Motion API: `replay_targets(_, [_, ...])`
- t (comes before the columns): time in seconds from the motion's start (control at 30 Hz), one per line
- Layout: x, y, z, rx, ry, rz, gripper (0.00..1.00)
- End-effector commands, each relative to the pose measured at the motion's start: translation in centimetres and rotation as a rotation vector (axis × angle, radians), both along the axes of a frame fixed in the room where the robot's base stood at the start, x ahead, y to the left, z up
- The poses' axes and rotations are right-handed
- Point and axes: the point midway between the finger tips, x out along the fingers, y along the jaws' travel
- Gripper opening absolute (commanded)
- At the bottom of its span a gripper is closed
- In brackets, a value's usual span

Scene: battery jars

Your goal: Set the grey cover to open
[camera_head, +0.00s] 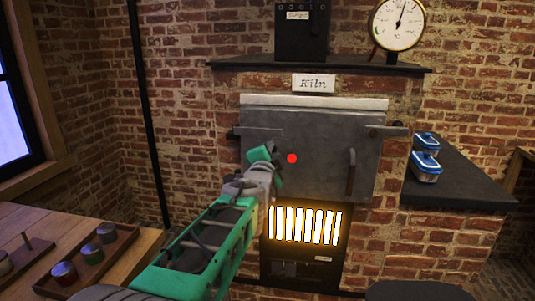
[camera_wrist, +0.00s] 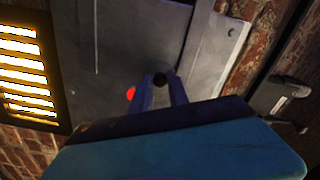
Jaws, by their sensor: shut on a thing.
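The kiln front carries a large flat grey metal cover (camera_head: 320,135), which lies against the brickwork above a glowing grate. It also fills much of the wrist view (camera_wrist: 120,45). A round red spot (camera_head: 292,158) shows on its face, just right of my gripper (camera_head: 275,160). In the wrist view my gripper (camera_wrist: 161,88) has its fingers close together at a small dark round knob (camera_wrist: 160,79). The red spot (camera_wrist: 130,93) is beside the left finger. My gripper hides part of the cover around the knob. How the knob joins the cover is unclear.
A bar handle (camera_head: 351,172) stands out at the cover's right. The bright grate (camera_head: 304,224) is below. Blue-lidded containers (camera_head: 425,160) stand on the dark right-hand shelf (camera_head: 455,185). A wooden table (camera_head: 130,250) with jars in a tray is at left.

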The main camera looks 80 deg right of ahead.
Motion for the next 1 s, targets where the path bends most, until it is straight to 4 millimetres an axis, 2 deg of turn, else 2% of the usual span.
replay_targets(0.17, [-0.1,0.0,-0.1,0.001,0.001,-0.002,0.0])
replay_targets(0.2, [-0.1,0.0,-0.1,0.002,0.002,-0.002,0.23])
replay_targets(0.43, [0.1,0.0,-0.1,0.001,0.002,0.0,0.42])
replay_targets(0.77, [0.2,0.6,0.0,0.0,0.002,0.001,0.43])
replay_targets(1.0, [0.5,5.1,0.1,-0.003,0.002,0.001,0.43])
